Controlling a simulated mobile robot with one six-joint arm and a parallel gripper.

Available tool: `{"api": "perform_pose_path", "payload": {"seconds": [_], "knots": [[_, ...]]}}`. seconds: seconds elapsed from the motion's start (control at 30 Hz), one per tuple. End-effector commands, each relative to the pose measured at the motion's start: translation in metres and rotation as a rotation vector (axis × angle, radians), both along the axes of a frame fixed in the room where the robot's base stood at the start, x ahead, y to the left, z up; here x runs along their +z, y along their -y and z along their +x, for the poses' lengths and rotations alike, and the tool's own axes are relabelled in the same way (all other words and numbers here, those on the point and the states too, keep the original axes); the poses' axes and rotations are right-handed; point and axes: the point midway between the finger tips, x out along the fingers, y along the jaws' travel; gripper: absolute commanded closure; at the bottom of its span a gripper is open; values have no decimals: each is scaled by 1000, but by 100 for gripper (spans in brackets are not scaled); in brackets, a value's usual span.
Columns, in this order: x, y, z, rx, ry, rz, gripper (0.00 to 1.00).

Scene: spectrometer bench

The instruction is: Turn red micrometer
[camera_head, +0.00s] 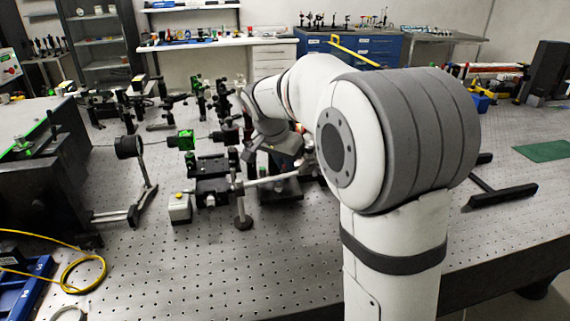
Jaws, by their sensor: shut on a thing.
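My gripper (249,156) is partly in view at the end of my white and grey arm, low over the optics in the middle of the bench. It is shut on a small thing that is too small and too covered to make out. I cannot pick out the red micrometer; my wrist and arm cover part of the optics there. A black stage assembly (210,168) stands just left of my gripper. A silver rod (270,181) runs beside it, below my gripper.
A green-faced mount (186,140) and a black round lens holder (129,146) stand to the left. A small box with a yellow button (180,208) sits in front of the stage. Several post mounts stand behind. The perforated bench top (200,275) is clear in front.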

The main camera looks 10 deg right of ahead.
Motion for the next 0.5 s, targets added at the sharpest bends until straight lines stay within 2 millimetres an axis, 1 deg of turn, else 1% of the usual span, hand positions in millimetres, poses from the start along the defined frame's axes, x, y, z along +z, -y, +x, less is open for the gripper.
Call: {"api": "perform_pose_path", "payload": {"seconds": [0.1,0.2,0.47,0.5], "knots": [[0,1,0,61,2,-1,100],[0,1,0,84,2,-2,100],[1,1,0,86,2,-2,100],[1,1,0,85,2,-3,80]]}}
